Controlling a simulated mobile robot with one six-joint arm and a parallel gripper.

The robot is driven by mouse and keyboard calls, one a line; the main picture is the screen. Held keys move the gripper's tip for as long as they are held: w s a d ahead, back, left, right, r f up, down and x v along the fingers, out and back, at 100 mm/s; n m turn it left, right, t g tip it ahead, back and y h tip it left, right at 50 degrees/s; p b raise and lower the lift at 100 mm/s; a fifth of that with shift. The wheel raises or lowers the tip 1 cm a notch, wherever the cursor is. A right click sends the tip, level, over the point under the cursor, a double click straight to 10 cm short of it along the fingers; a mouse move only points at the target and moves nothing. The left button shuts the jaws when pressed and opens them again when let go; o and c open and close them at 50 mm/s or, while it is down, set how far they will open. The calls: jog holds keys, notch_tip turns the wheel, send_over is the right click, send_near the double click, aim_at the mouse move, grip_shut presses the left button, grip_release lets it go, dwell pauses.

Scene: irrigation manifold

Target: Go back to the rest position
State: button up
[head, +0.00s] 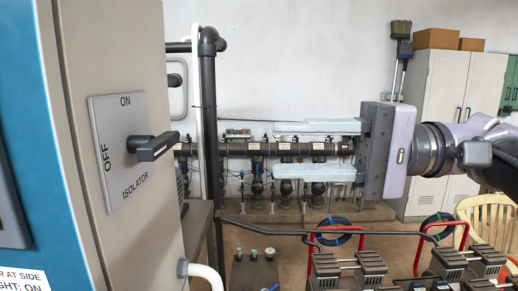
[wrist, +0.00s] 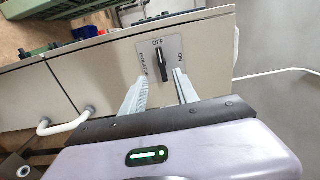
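My gripper (head: 318,150) reaches in from the right in the head view, with its two pale fingers pointing left and spread apart. Nothing is between them. In the wrist view my gripper (wrist: 160,90) also shows open, its fingers toward the isolator plate. The isolator switch (head: 152,147) has a black handle on a grey plate marked ON, OFF and ISOLATOR, on the side of the cabinet (head: 120,50). In the wrist view the isolator switch (wrist: 160,62) shows beyond the fingertips, its handle in line with OFF. The fingertips look clear of the handle.
A dark pipe manifold (head: 255,149) runs along the back wall behind my gripper. Red-framed equipment (head: 350,268) stands at the lower right. A pale cupboard (head: 440,85) with cardboard boxes (head: 437,39) is at the back right. A white pipe (head: 205,272) bends out of the cabinet low down.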

jog(key=shift+d, duration=0.2)
jog(key=shift+a, duration=0.1)
jog(key=s+a+f+m+h, duration=0.15)
jog(key=s+f+h, duration=0.3)
jog(key=f, duration=0.75)
jog(key=s+a+f+m+h, duration=0.1)
jog(key=s+a+f+h, duration=0.4)
jog(key=f, duration=0.6)
jog(key=d+f+m+t+h, duration=0.1)
jog(key=d+f+t+h, duration=0.3)
jog(key=f, duration=0.7)
jog(key=d+h, duration=0.2)
jog(key=d, duration=0.2)
jog(key=shift+w+d+f, duration=0.15)
jog(key=shift+w+d, duration=0.2)
jog(key=shift+d, duration=0.05)
jog(key=shift+h, duration=0.25)
